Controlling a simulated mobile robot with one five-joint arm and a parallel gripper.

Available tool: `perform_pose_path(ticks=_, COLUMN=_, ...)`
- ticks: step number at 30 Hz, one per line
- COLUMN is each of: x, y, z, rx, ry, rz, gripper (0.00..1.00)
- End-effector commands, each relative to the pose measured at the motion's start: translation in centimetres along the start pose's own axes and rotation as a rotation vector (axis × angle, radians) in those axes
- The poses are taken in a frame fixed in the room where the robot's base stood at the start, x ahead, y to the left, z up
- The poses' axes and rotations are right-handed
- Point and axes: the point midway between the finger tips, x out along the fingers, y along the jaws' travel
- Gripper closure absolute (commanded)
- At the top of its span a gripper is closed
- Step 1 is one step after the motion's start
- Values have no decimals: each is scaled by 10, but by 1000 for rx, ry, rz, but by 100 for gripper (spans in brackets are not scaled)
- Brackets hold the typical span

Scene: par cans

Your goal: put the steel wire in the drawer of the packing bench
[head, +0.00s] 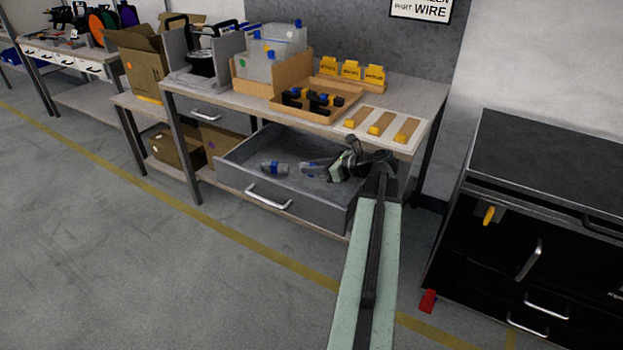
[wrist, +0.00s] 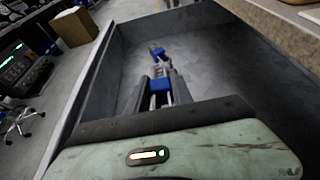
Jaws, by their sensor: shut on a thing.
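The drawer (head: 290,207) of the packing bench (head: 190,93) is pulled open. My gripper (head: 318,165) reaches into it from the right, low inside the walls. In the wrist view, my gripper (wrist: 160,78) is shut on a grey thing with a blue band, seemingly the steel wire (wrist: 160,87). Its ends are partly hidden by the fingers, and I cannot tell whether it touches the drawer floor. A similar small grey and blue piece (head: 275,168) lies on the drawer floor to the left, apart from the gripper; it also shows beyond the fingertips in the wrist view (wrist: 157,52).
A black cabinet (head: 540,230) stands at right. A red object (head: 428,301) is on the floor near it. The floor at left is clear.

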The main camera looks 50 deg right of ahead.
Motion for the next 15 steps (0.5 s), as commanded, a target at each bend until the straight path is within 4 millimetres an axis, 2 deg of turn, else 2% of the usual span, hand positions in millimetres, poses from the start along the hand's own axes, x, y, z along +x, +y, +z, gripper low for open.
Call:
perform_pose_path(ticks=1, x=7, y=0, z=-16, rx=0, ry=0, rz=0, gripper=100)
perform_pose_path(ticks=2, x=7, y=0, z=-17, rx=0, ry=0, rz=0, gripper=100)
perform_pose_path(ticks=8, x=6, y=0, z=-12, rx=0, ry=0, rz=1, gripper=100)
perform_pose_path(ticks=15, x=9, y=0, z=-19, rx=0, ry=0, rz=1, gripper=100)
